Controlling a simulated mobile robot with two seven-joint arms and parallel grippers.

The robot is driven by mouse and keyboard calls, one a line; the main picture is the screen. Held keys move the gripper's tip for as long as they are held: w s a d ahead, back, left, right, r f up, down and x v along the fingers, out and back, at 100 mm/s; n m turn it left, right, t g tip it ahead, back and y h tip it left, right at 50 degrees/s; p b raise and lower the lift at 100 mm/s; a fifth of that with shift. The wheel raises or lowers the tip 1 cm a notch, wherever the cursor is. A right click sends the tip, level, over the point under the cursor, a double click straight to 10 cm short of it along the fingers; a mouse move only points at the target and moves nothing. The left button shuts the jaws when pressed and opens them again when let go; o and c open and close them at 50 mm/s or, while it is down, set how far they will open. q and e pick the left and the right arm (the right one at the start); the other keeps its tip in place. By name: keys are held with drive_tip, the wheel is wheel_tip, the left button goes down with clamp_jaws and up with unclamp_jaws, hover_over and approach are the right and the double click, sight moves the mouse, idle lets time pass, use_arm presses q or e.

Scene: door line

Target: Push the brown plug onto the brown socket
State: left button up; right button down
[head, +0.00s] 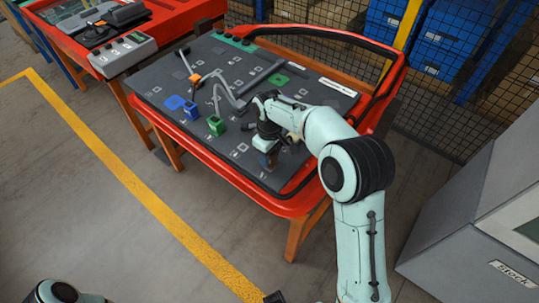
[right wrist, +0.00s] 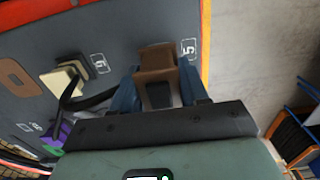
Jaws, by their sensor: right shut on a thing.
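My right gripper (head: 268,158) is low over the front right part of the dark board (head: 165,68). In the right wrist view its two blue fingers (right wrist: 160,92) are shut on the brown plug (right wrist: 157,57), beside the mark "5". The plug's far end is close to the board; I cannot tell whether it touches it or a socket. A flat brown patch (right wrist: 16,77) lies on the board to the left; I cannot tell if it belongs to the socket. No separate brown socket is clear, and the gripper may hide it.
Orange (head: 194,78), blue (head: 190,107) and green (head: 215,125) pieces stand on the board. A cream piece (right wrist: 64,80) and a purple piece (right wrist: 56,135) are left of the gripper. A red rim (head: 235,178) edges the board. A grey cabinet (head: 470,240) stands right.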

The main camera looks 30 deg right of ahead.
drive_tip(key=shift+r+p, duration=1.6)
drive_tip(key=shift+r, duration=1.05)
use_arm(q)
drive_tip(key=r, duration=0.1)
drive_tip(key=w+r, duration=0.2)
drive_tip(key=r, duration=0.1)
drive_tip(key=shift+d, duration=0.1)
